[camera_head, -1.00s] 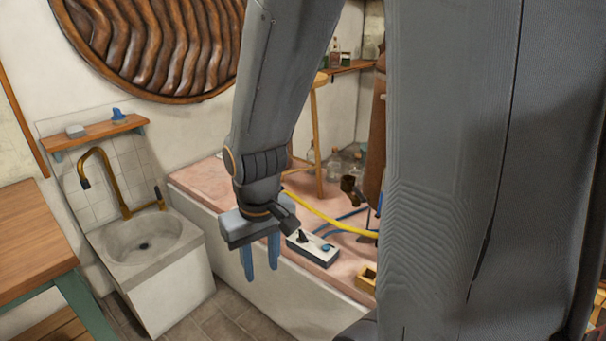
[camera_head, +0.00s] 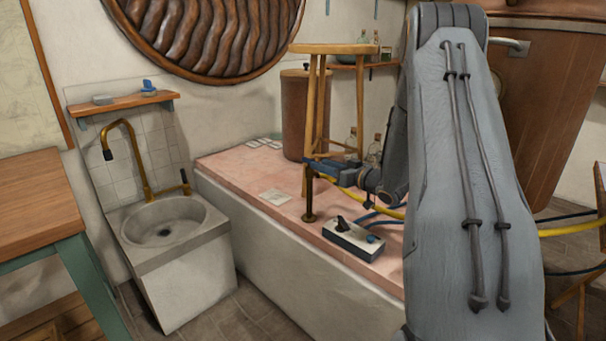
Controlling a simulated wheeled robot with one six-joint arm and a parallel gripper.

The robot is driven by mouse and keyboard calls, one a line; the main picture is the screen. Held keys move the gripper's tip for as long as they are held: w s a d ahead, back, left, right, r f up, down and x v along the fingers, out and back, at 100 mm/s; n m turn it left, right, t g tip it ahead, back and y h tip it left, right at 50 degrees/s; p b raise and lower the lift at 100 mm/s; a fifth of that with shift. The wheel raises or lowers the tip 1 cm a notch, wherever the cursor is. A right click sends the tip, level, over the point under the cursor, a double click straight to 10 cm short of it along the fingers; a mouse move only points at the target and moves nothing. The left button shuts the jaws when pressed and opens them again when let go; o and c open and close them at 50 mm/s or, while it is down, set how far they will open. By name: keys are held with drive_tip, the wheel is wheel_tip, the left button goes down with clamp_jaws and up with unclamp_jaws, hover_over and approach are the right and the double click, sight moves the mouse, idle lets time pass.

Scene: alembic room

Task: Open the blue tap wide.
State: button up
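A short dark brass post (camera_head: 309,200) with a round foot stands on the pink top of the low bench, in front of the stool. Blue parts show at its upper end, where my gripper (camera_head: 318,170) reaches in from the right. I cannot tell which blue parts are a tap handle and which are my fingers, nor whether they touch. The gripper is seen small and from the side, so its opening is unclear. A white box (camera_head: 345,243) in front of it carries a black lever and a blue knob (camera_head: 371,239).
A wooden stool (camera_head: 335,48) stands close behind my gripper, with a brown cylinder (camera_head: 295,115) and glass bottles nearby. Yellow and blue hoses run right. A sink (camera_head: 165,235) with a brass faucet (camera_head: 138,165) stands left. Bare pink top (camera_head: 235,170) lies left of the post.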

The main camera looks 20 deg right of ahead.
sight(302, 159)
drive_tip(key=shift+w+f+t+y+b, duration=0.1)
drive_tip(key=shift+f+t+y+b, duration=0.3)
drive_tip(key=shift+f+b, duration=0.15)
drive_tip(key=x, duration=0.7)
drive_tip(key=shift+w+a+r, duration=0.1)
drive_tip(key=shift+w+a, duration=0.1)
drive_tip(key=shift+w, duration=0.1)
drive_tip(key=shift+m, duration=0.3)
clamp_jaws()
